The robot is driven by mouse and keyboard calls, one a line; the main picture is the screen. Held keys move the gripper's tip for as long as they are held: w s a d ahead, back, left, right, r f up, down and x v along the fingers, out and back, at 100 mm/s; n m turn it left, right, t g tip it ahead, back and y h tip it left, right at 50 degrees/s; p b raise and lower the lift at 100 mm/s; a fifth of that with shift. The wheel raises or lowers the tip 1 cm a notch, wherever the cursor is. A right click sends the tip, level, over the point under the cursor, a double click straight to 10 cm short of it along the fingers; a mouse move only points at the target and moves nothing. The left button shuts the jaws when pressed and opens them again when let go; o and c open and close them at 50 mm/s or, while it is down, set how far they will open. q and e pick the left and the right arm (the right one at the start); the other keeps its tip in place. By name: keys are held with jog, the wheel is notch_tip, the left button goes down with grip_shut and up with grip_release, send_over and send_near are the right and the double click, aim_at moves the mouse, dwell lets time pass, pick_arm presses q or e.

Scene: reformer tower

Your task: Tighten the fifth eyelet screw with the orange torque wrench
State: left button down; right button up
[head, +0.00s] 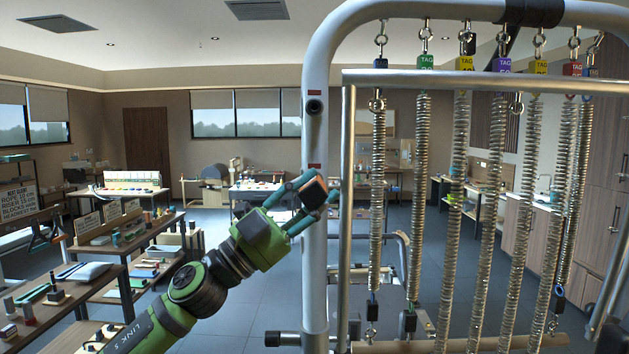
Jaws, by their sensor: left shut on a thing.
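My left gripper (304,207) has teal fingers and is shut on a blocky orange thing with a dark end face, which looks like the orange torque wrench (314,192) seen nearly end-on. It is in front of or beside the left upright of the white tower frame (314,140); I cannot tell whether they touch. Eyelet screws hang in a row under the frame's top tube, above coloured tags. Counting from the left, the fifth eyelet (543,39) is above a yellow tag (541,67), well up and right of the gripper. My right gripper is not in view.
Long coil springs (461,200) hang in a row across the right half. A silver crossbar (480,79) runs in front of them, below the eyelets. Benches with small items (120,240) stand at the left. The floor (215,225) behind is partly clear.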

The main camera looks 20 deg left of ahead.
pick_arm(q)
jog(key=shift+a+r+m+g+p, duration=0.15)
jog(key=shift+m+g+p, duration=0.25)
jog(key=shift+p, duration=0.4)
jog(key=shift+s+r+g, duration=0.1)
jog(key=shift+g, duration=0.3)
jog(key=shift+m+g+y, duration=0.3)
jog(key=shift+m, duration=0.1)
jog(key=shift+m+g+y, duration=0.3)
jog(key=shift+y, duration=0.1)
jog(key=shift+m+g, duration=0.3)
jog(key=shift+g, duration=0.1)
jog(key=shift+a+y, duration=0.1)
jog(key=shift+y, duration=0.3)
